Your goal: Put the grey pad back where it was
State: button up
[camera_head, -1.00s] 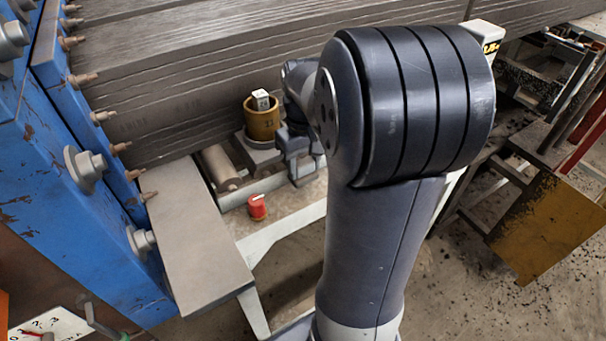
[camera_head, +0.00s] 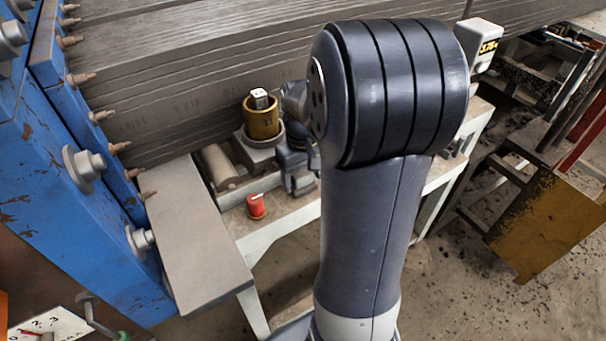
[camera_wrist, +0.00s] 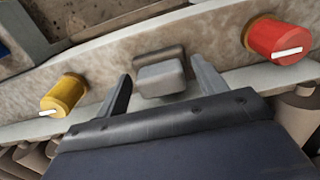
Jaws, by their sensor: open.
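In the wrist view a small grey block, which looks like the grey pad (camera_wrist: 161,79), lies between the two fingers of my gripper (camera_wrist: 160,70), against a darker grey-brown block (camera_wrist: 160,56). My gripper is open, with gaps on both sides of the pad, and not closed on it. In the head view my gripper (camera_head: 300,182) points down over the bench, right of the brass cylinder (camera_head: 261,121). The pad cannot be made out there; my arm and gripper hide part of the bench.
A red knob (camera_head: 257,206) stands on the bench and also shows in the wrist view (camera_wrist: 278,38), with a yellow knob (camera_wrist: 63,95) at left. The brass cylinder sits on a grey base with a small pale cube (camera_head: 259,97) on top. A blue steel frame (camera_head: 90,200) stands at left.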

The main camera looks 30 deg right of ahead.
aim_at(303, 174)
notch_tip(303, 174, up, 12)
jog(key=shift+r, duration=0.2)
dwell(0.4)
dwell(0.4)
